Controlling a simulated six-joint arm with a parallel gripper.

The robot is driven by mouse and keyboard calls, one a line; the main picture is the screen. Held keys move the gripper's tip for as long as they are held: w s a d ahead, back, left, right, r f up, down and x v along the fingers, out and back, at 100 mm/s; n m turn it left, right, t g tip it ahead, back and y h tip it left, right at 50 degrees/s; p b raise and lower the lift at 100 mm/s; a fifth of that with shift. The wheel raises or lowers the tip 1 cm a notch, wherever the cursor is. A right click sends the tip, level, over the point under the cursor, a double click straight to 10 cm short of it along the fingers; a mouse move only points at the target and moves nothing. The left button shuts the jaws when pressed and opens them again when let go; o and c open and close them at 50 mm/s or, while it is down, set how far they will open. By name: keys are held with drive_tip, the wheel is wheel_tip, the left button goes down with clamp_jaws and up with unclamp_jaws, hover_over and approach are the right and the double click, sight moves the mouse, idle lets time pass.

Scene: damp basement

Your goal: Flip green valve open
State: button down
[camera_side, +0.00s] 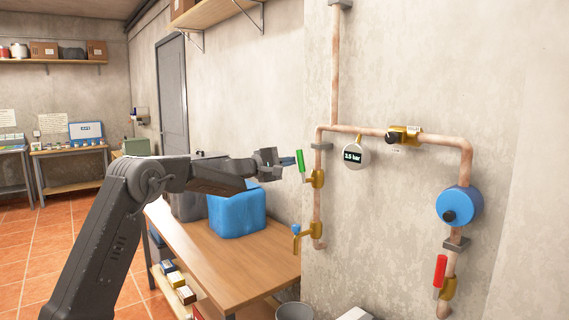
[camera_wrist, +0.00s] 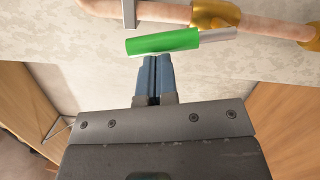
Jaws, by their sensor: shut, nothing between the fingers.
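The green valve handle (camera_side: 300,161) sits on a brass valve body (camera_side: 317,178) on the left vertical copper pipe. In the side view the handle points up, tilted slightly left, roughly along the pipe. It also shows in the wrist view as a green lever (camera_wrist: 163,43) with a bare metal part at its right end, joined to brass. My gripper (camera_side: 290,161) is shut and empty, just left of the handle. In the wrist view its blue fingertips (camera_wrist: 153,60) are together just below the green lever. I cannot tell whether they touch it.
A round gauge (camera_side: 355,154) reads about 2.5 bar right of the valve. A blue-handled tap (camera_side: 297,230) is below it. A red-handled valve (camera_side: 440,271) and a blue round device (camera_side: 459,206) are on the right pipe. A wooden table (camera_side: 244,256) holds a blue container (camera_side: 237,211).

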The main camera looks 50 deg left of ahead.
drive_tip(key=shift+d, duration=0.1)
drive_tip(key=shift+d+r+m, duration=0.35)
drive_tip(key=shift+d+m, duration=0.25)
drive_tip(key=shift+d, duration=0.05)
idle(0.9)
drive_tip(key=s+a+f, duration=0.2)
drive_tip(key=s+a, duration=0.4)
drive_tip(key=s, duration=0.6)
drive_tip(key=d+x, duration=0.2)
drive_tip(key=x, duration=1.1)
drive_tip(key=shift+s+d+r, duration=0.25)
drive_tip(key=shift+s+r, duration=0.05)
drive_tip(key=shift+r, duration=0.05)
